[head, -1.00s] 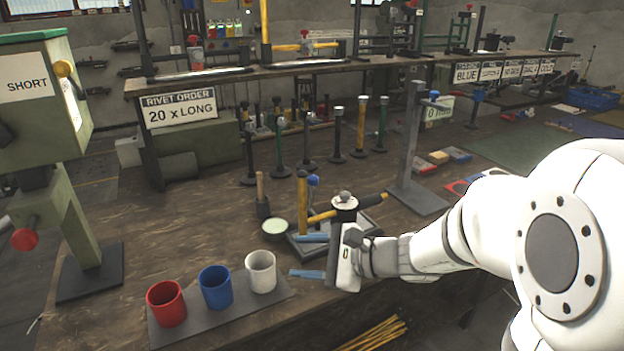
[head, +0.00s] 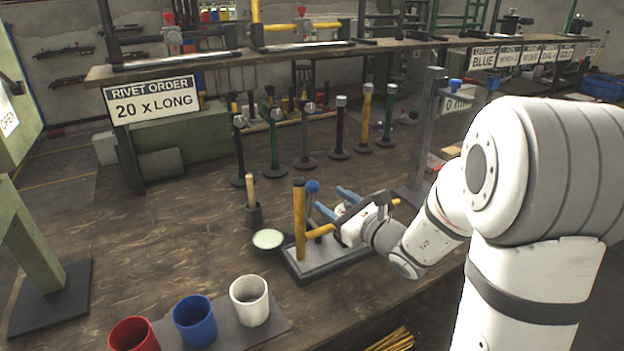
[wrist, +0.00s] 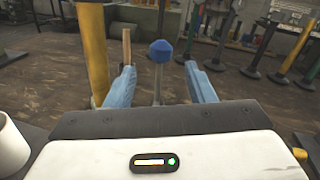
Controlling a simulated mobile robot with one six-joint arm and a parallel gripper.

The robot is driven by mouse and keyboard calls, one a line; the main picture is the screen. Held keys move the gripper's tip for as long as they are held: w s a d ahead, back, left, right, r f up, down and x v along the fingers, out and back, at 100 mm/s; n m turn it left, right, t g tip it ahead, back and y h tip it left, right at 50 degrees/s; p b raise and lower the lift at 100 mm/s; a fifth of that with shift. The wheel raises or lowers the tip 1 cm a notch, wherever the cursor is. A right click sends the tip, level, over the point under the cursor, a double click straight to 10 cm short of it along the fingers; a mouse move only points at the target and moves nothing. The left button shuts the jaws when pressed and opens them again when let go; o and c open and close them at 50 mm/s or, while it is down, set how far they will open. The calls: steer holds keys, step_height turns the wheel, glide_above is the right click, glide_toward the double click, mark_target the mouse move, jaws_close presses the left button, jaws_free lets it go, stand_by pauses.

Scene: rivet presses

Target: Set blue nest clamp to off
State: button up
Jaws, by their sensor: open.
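The blue nest clamp appears as a blue knob (head: 313,187) on a thin grey upright stem, standing on a small grey fixture base (head: 330,265) on the bench. The blue knob also shows in the wrist view (wrist: 161,50), centred between my fingers. My gripper (head: 329,198) has blue fingers, is open and empty, and points at the stem from the right. In the wrist view my gripper (wrist: 158,75) has the stem in its gap; I cannot tell how deep. The lower stem is hidden behind my gripper's body there.
A thick yellow post (head: 299,215) stands just left of the knob, with a yellow handle (head: 320,231) below it. A pale round dish (head: 268,239) and a wooden-handled tool (head: 251,195) are to the left. Red, blue (head: 194,321) and white cups stand in front.

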mark_target(317, 190)
steer(key=x, duration=0.8)
jaws_close()
stand_by(0.5)
